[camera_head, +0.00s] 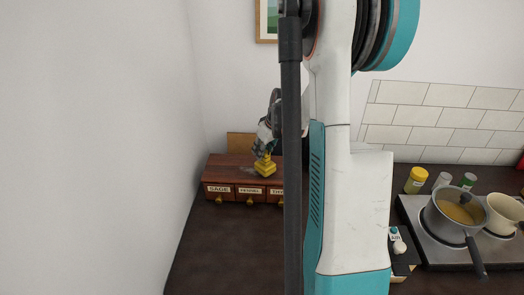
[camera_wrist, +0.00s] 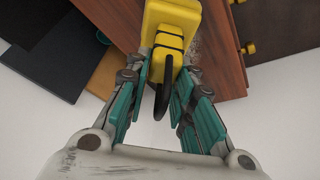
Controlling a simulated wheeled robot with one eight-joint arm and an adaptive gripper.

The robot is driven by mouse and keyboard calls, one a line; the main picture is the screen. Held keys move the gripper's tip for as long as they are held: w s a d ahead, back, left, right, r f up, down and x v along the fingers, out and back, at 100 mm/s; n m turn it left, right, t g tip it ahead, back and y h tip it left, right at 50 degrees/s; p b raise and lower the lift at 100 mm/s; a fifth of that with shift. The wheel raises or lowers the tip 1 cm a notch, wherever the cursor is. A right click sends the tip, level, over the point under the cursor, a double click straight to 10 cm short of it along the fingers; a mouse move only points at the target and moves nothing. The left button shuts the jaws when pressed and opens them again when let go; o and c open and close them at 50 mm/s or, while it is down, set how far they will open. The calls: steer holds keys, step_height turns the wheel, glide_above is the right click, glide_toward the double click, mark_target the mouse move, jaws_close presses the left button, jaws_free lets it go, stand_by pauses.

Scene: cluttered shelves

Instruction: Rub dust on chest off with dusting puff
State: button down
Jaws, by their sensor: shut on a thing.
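The chest (camera_head: 234,190) is a low reddish-brown wooden box with labelled drawers and yellow knobs, on the dark counter at the left. The yellow dusting puff (camera_head: 264,168) is at the chest's top, and my gripper (camera_head: 268,150) is above it. In the wrist view my gripper (camera_wrist: 168,84) is shut on the puff's handle, and the puff's yellow pad (camera_wrist: 172,14) lies over the chest's wood (camera_wrist: 222,60). A greyish dust patch (camera_head: 247,170) shows on the chest top beside the puff; part of it (camera_wrist: 196,48) shows in the wrist view. I cannot tell whether the pad touches the wood.
A grey wall (camera_head: 100,140) stands close left of the chest. My arm hides the chest's right side. The dark counter (camera_head: 235,255) before the chest is clear.

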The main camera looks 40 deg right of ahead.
steer(key=shift+w+a+b, duration=0.2)
steer(key=shift+w+a, duration=1.55)
steer(key=shift+w, duration=0.25)
steer(key=shift+w+a+b, duration=0.15)
steer(key=shift+w+a, duration=1.55)
steer(key=shift+w, duration=0.25)
step_height(320, 180, up, 7)
steer(key=p, duration=0.4)
steer(key=c, duration=2)
jaws_free()
jaws_close()
